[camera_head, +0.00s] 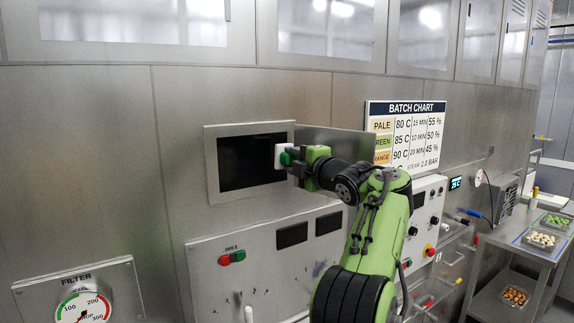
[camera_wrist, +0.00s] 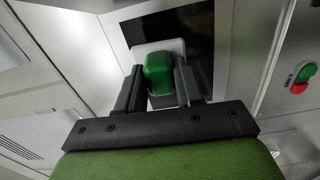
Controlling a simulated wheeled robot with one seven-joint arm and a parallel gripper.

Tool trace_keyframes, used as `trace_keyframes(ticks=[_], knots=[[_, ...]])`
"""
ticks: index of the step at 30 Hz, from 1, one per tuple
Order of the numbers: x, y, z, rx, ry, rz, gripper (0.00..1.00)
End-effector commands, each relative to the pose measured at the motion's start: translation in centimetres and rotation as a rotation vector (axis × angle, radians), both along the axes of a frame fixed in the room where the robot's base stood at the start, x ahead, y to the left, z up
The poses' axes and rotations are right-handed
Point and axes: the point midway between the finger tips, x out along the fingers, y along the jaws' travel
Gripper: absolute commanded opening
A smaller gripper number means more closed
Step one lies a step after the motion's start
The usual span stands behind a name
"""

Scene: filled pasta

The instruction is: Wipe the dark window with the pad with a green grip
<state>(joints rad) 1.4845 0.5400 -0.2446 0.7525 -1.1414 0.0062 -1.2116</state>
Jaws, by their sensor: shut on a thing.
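The dark window (camera_head: 240,163) is a black pane in a light metal frame on the steel wall; part of it also shows in the wrist view (camera_wrist: 192,22). The pad (camera_head: 281,156) is white with a green grip (camera_head: 287,159). My gripper (camera_head: 296,162) is shut on the green grip, which sits between the fingers in the wrist view (camera_wrist: 159,75). The white pad (camera_wrist: 143,52) lies at the window's right part in the head view, facing the pane. I cannot tell whether it touches the glass.
A batch chart (camera_head: 405,134) hangs to the right of the window. Below is a panel with red and green buttons (camera_head: 231,258) and small dark displays (camera_head: 292,235). A filter gauge (camera_head: 82,308) is at lower left. A steel cart (camera_head: 508,237) with food trays stands at right.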

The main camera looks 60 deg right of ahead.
Motion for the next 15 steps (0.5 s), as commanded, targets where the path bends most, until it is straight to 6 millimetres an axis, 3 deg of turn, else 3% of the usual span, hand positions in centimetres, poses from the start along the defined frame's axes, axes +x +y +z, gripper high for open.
trace_keyframes(ticks=[11,15], knots=[[-0.5,0.4,0.1,-0.001,-0.001,0.000,0.12],[-1.6,0.9,0.0,-0.002,-0.001,-0.003,0.12]])
